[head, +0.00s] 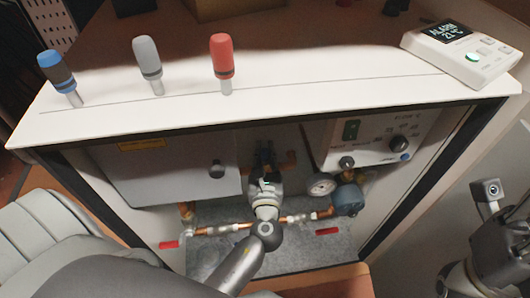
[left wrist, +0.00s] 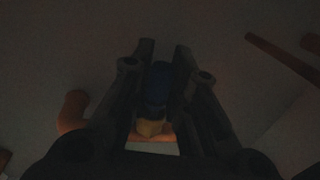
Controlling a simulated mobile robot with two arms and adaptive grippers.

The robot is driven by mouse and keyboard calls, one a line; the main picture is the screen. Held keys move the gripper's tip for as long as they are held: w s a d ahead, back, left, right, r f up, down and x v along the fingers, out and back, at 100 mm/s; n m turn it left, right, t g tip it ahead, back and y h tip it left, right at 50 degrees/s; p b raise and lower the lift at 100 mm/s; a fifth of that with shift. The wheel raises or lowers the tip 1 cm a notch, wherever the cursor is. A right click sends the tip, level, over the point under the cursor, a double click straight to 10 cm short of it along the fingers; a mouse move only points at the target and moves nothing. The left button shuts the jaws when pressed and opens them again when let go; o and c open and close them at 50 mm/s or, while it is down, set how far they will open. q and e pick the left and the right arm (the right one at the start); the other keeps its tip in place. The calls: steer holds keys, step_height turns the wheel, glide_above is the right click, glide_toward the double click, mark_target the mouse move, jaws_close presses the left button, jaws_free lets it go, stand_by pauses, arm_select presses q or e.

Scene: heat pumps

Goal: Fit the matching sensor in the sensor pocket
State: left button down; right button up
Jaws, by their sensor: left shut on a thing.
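My left gripper (head: 265,158) is inside the open cabinet, in front of its back wall. In the left wrist view its fingers (left wrist: 160,72) are shut on a dark blue thing (left wrist: 158,85). A yellowish, brass-like part (left wrist: 150,128) shows at the end of the blue thing, by a copper pipe. The picture is too dark to tell whether the two are joined. Three sensors with metal tips stand on the white top: a dark one with a blue cap (head: 50,60), a grey one (head: 147,58) and a red one (head: 221,55). The sensor pocket is not clearly seen.
A controller (head: 465,52) on the top at right reads ALARM 21 °C. Inside the cabinet are a grey box (head: 165,175), a control box (head: 385,140), a gauge (head: 322,185), a blue pump (head: 347,200) and copper pipes with red valve handles. My right arm shows at lower right.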

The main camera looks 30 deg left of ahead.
arm_select(q)
steer(key=shift+f, duration=0.35)
stand_by(0.4)
steer(key=c, duration=1.6)
jaws_free()
steer(key=o, duration=0.6)
steer(key=shift+c, duration=0.2)
steer(key=v, duration=1.2)
